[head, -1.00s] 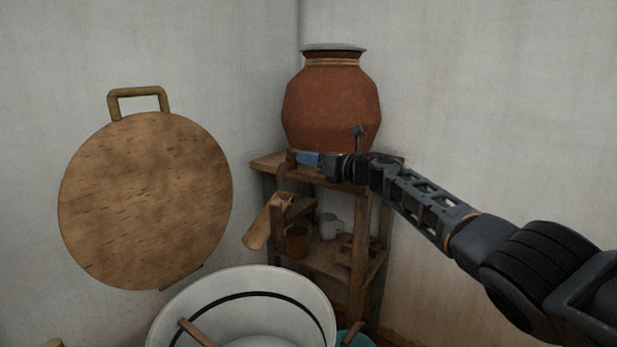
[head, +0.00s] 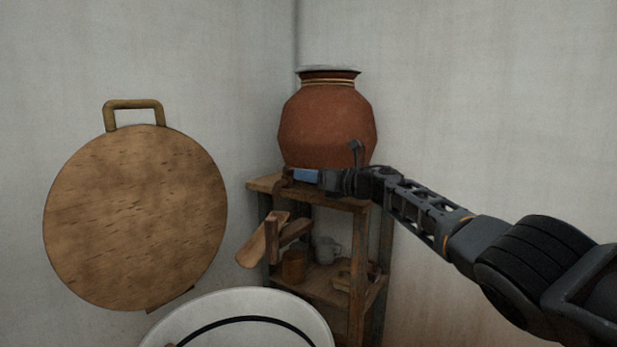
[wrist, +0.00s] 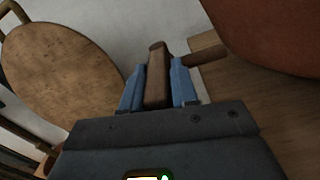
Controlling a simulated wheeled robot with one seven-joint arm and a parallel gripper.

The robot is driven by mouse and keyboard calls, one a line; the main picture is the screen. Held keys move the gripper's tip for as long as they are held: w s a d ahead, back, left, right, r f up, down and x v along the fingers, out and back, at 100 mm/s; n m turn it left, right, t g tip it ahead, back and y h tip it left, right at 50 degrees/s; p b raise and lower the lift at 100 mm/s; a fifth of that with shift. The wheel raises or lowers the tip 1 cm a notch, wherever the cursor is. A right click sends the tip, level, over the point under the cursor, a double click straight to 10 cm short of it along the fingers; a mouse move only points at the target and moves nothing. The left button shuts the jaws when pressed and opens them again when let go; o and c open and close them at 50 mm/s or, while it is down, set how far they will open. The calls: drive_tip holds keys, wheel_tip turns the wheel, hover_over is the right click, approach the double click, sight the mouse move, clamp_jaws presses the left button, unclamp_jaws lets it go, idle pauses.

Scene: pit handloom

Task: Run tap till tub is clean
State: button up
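A terracotta water pot (head: 328,125) with a flat pale lid stands on the wooden shelf stand in the corner. A brown wooden tap (wrist: 157,72) juts from the pot, and it also shows dimly in the head view (head: 281,184). My gripper (wrist: 158,85) has its blue fingers on both sides of the tap's upright part, seemingly pressed against it. A white tub (head: 235,302) with a dark band stands below, cut off by the bottom edge. Its inside floor is out of view, and I see no running water.
A wooden stand (head: 356,290) holds the pot, with a brown cup (head: 293,266) and a grey mug (head: 327,250) on its lower shelf. A round wooden board (head: 135,218) is at left.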

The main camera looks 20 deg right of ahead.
drive_tip(key=o, duration=0.4)
drive_tip(key=shift+s+d+p, duration=0.25)
drive_tip(key=shift+d+p, duration=0.05)
drive_tip(key=shift+d, duration=0.05)
drive_tip(key=shift+p+v, duration=0.9)
drive_tip(key=shift+v, duration=2.55)
drive_tip(key=shift+s, duration=0.1)
